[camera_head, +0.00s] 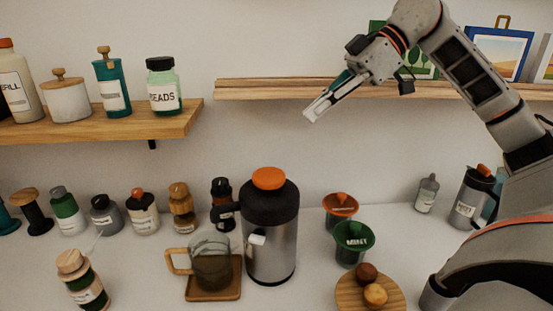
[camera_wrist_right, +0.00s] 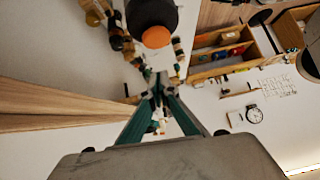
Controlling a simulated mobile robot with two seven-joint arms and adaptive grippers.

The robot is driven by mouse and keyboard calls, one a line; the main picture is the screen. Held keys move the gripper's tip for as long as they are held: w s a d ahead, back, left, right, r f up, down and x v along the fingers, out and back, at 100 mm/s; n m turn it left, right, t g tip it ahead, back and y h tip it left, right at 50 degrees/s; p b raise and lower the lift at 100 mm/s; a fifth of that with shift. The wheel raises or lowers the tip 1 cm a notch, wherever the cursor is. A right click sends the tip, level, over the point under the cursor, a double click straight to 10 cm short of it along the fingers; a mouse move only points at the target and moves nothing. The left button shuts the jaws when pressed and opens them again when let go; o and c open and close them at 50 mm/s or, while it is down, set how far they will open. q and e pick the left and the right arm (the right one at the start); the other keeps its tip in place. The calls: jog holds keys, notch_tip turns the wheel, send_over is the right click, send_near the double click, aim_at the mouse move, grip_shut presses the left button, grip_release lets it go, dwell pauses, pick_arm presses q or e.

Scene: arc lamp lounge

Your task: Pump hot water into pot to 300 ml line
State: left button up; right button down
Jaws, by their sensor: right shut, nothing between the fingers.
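A steel pump flask (camera_head: 271,245) with a black top and an orange pump button (camera_head: 268,178) stands upright on the counter. A clear glass pot (camera_head: 212,262) with a wooden handle stands on a wooden coaster (camera_head: 214,293), left of the flask and beneath its black spout. The pot's fill level and line are too small to read. My right gripper (camera_head: 309,116) is shut and empty, above and to the right of the orange button, apart from it. In the right wrist view the orange button (camera_wrist_right: 156,37) shows beyond the fingertips. My left gripper is not in view.
Green and orange cups (camera_head: 353,238) and a round wooden board (camera_head: 346,293) with two small balls stand right of the flask. Several bottles and grinders line the counter to the left. Wooden shelves (camera_head: 230,92) run along the wall behind, close to my right gripper.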

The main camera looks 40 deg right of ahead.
jog(key=b, duration=0.2)
send_over(276, 173)
notch_tip(276, 173, down, 7)
jog(key=shift+d+f, duration=0.15)
jog(key=shift+f, duration=0.05)
notch_tip(276, 173, down, 2)
jog(key=shift+d+f, duration=0.1)
jog(key=shift+f, duration=0.15)
jog(key=shift+s+f, duration=0.1)
jog(key=shift+f, duration=0.4)
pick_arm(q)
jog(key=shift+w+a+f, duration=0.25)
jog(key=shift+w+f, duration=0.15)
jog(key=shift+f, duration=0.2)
pick_arm(e)
jog(key=shift+f, duration=0.1)
notch_tip(276, 173, down, 2)
jog(key=shift+f+b, duration=0.1)
jog(key=shift+b, duration=0.4)
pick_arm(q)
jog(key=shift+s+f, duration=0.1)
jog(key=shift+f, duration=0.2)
pick_arm(e)
jog(key=shift+s, duration=0.1)
